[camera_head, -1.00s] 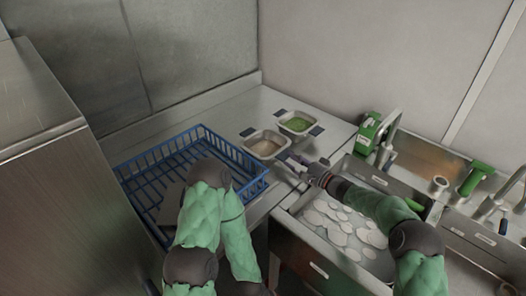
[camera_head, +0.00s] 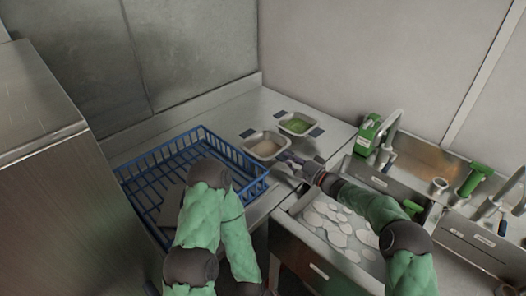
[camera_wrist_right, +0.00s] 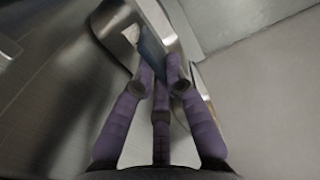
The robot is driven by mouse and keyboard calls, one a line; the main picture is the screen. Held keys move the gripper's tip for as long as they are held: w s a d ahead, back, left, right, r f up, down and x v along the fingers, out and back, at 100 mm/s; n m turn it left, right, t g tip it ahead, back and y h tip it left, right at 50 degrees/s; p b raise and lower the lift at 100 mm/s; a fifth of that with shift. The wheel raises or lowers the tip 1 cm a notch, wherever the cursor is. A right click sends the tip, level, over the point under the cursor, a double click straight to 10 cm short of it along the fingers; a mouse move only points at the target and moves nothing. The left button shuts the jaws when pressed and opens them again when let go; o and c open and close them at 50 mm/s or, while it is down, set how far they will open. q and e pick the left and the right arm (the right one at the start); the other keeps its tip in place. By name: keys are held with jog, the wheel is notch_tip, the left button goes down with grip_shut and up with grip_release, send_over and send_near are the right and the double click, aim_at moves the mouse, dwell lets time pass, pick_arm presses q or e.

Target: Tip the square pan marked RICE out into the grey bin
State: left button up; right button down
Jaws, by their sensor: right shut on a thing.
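A square metal pan (camera_head: 264,146) with pale brownish contents sits on the steel counter; I cannot read a RICE mark on it. A second square pan (camera_head: 297,124) with green contents stands just behind it to the right. My right gripper (camera_head: 287,158) is at the near right side of the pale pan. In the right wrist view its fingers (camera_wrist_right: 160,84) are closed on a dark blue tab (camera_wrist_right: 152,50) at the pan's edge. The pan looks level. My left arm reaches over the blue rack; its gripper is not visible. I cannot make out a grey bin.
A blue wire rack (camera_head: 240,150) stands left of the pans. A sink (camera_head: 310,232) with several pale round discs lies to the right, under my right forearm. A green dispenser (camera_head: 366,135) and taps stand behind it. The counter behind the pans is clear.

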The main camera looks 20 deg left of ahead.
notch_tip(320, 180, up, 6)
jog(key=p, duration=0.5)
jog(key=shift+r, duration=0.15)
